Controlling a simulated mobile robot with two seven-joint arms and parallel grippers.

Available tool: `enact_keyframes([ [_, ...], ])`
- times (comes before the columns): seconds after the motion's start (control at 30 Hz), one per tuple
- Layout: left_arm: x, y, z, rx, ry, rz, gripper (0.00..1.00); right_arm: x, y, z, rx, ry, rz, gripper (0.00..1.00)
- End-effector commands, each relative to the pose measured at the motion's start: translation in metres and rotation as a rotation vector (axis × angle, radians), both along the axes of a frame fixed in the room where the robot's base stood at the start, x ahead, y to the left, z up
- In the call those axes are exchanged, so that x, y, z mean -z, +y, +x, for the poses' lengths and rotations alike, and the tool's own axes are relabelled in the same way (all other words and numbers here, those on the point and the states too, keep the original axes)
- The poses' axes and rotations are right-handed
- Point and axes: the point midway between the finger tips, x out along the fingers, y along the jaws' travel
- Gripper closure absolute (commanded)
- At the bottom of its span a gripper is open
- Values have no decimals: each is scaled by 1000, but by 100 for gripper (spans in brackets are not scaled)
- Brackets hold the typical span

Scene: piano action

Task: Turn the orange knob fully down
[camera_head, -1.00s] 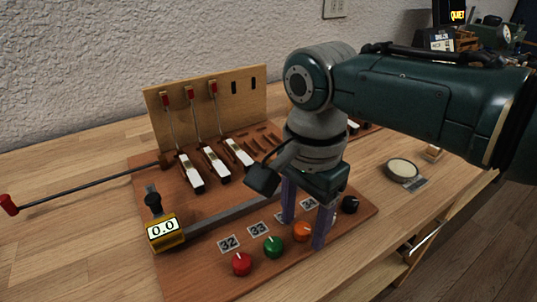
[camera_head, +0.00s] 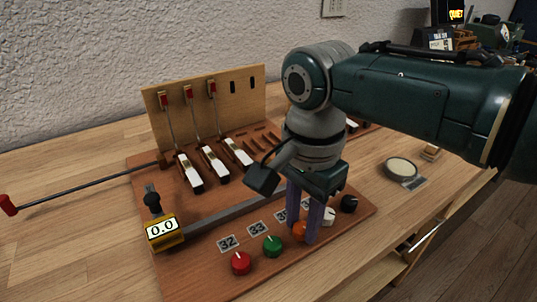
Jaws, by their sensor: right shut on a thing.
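The orange knob (camera_head: 299,231) sits in the row of knobs on the front of the wooden board, between the green knob (camera_head: 273,246) and the white knob (camera_head: 329,215). My right gripper (camera_head: 305,235) points down from above, with its purple fingers shut on the orange knob. The fingers cover part of the knob, so its pointer mark is hidden. My left gripper is not in view.
A red knob (camera_head: 240,263) and a black knob (camera_head: 349,203) end the row. A red-handled rod (camera_head: 8,204) sticks out left. A round dish (camera_head: 401,168) lies at right.

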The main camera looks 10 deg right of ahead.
Motion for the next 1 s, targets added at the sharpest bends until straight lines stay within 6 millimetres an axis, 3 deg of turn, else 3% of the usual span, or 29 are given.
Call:
enact_keyframes([
  [0.37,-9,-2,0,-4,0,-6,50,-1,1,-1,-181,3,1,100],
  [1.0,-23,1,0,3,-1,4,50,0,0,-1,-781,2,1,100],
])
